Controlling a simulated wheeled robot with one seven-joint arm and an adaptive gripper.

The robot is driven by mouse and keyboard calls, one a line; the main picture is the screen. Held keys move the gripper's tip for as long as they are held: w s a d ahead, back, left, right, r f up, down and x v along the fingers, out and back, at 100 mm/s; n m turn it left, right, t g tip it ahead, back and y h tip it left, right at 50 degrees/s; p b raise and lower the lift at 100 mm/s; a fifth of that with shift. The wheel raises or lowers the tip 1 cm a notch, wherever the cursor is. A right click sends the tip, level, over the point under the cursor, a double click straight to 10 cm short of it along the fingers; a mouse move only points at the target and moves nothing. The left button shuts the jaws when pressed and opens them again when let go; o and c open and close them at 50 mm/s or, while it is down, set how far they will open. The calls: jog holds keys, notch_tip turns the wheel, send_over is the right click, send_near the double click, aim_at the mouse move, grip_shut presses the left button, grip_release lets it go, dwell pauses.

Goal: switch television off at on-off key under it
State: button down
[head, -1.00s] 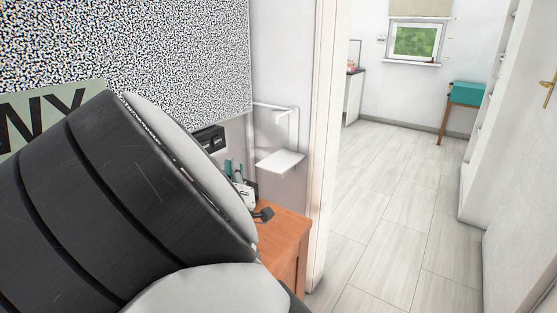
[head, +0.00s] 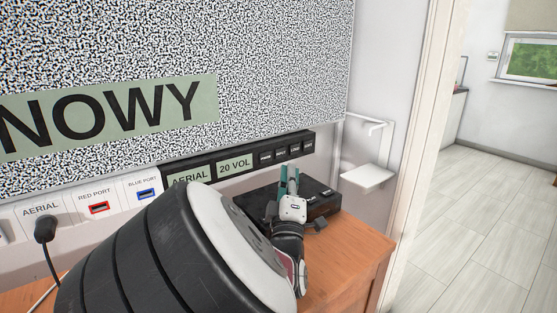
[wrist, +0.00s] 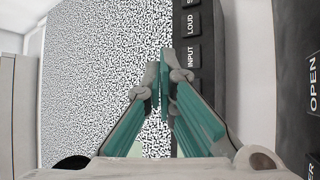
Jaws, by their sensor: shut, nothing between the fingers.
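The television (head: 280,60) shows black and white static, with a green label reading NOWY; its screen also fills much of the wrist view (wrist: 100,60). A black strip (head: 205,163) under the screen bears green labels and several small dark keys (head: 280,154). In the wrist view keys reading LOUD (wrist: 191,24) and INPUT (wrist: 190,56) show. I cannot read an on-off mark; some of the strip is hidden behind my fingers. My gripper (head: 289,170) is shut and empty, with teal fingers pointing at the strip from below. In the wrist view its tips (wrist: 160,62) lie beside INPUT; I cannot tell whether they touch.
A black box (head: 323,203) stands on the wooden cabinet (head: 350,255) beneath my gripper; OPEN shows on it in the wrist view. A wall panel with ports (head: 120,195) and a plugged cable are at left. A white shelf (head: 368,177) is right. Floor beyond is clear.

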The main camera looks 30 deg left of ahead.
jog(key=shift+w+a+b, duration=0.2)
jog(key=shift+w+a, duration=0.15)
jog(key=shift+a, duration=0.5)
jog(key=shift+w+a+b, duration=0.2)
jog(key=shift+w+a, duration=0.2)
jog(key=shift+a, duration=0.45)
jog(key=shift+w+a+b, duration=0.2)
jog(key=shift+w+a, duration=0.15)
jog(key=shift+a, duration=0.5)
jog(key=shift+a, duration=0.1)
jog(key=shift+w+a, duration=0.15)
jog(key=shift+a, duration=0.1)
jog(key=shift+w+a+b, duration=0.1)
jog(key=shift+a+b, duration=0.25)
jog(key=shift+d, duration=0.15)
dwell(0.4)
jog(key=shift+s+d, duration=0.3)
jog(key=shift+d, duration=0.25)
jog(key=shift+s+d+p, duration=0.15)
jog(key=shift+s+d, duration=0.15)
jog(key=shift+d, duration=0.5)
jog(key=shift+s+d+p, duration=0.15)
jog(key=shift+s+d, duration=0.2)
jog(key=shift+d, duration=0.4)
jog(key=shift+s+d+p, duration=0.15)
jog(key=shift+s+d, duration=0.15)
jog(key=shift+d, duration=0.5)
